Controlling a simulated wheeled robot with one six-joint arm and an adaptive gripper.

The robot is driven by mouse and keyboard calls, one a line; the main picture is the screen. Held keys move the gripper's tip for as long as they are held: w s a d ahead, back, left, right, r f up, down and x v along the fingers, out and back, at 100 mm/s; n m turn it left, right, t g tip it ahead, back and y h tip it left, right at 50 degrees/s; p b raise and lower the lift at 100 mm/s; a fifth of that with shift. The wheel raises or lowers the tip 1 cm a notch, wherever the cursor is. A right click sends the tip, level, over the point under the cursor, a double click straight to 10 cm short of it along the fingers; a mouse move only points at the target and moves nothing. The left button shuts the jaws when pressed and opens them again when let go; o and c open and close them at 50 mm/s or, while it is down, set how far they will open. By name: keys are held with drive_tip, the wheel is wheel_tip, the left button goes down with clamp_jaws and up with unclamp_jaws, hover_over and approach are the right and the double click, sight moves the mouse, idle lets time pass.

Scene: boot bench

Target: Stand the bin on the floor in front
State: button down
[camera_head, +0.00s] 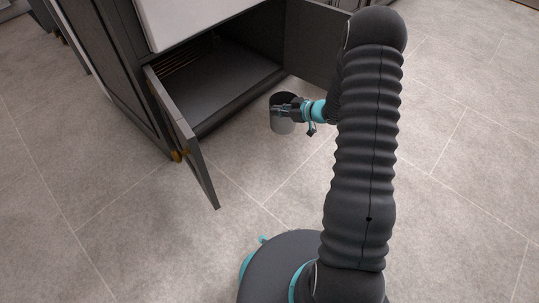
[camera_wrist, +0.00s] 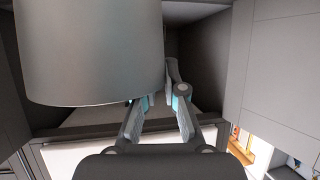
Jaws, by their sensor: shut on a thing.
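The bin (camera_head: 283,124) is a small grey metallic cylinder with a dark top. In the head view it is just outside the open cabinet, over the floor in front of it. My gripper (camera_head: 297,112) is shut on the bin's side from the right. In the wrist view the bin (camera_wrist: 88,55) fills the upper left, and the fingers of my gripper (camera_wrist: 160,100) meet it at its edge. It looks about upright in the head view. Whether its base touches the floor I cannot tell.
The dark cabinet (camera_head: 232,82) stands open and looks empty apart from slats at the back left. Its left door (camera_head: 188,150) swings out toward me, and its right door (camera_head: 318,42) is behind my arm. The tiled floor (camera_head: 240,185) in front is clear.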

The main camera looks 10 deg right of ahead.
drive_tip(key=s+d+f+n+g+y, duration=0.2)
drive_tip(key=s+d+f+n+g, duration=0.2)
drive_tip(key=s+d+f, duration=0.15)
drive_tip(key=w+a+f+b, duration=0.3)
drive_tip(key=a+f, duration=0.7)
drive_tip(key=shift+f, duration=0.35)
drive_tip(key=c, duration=1.3)
unclamp_jaws()
drive_tip(key=shift+f, duration=0.1)
drive_tip(key=shift+o, duration=0.2)
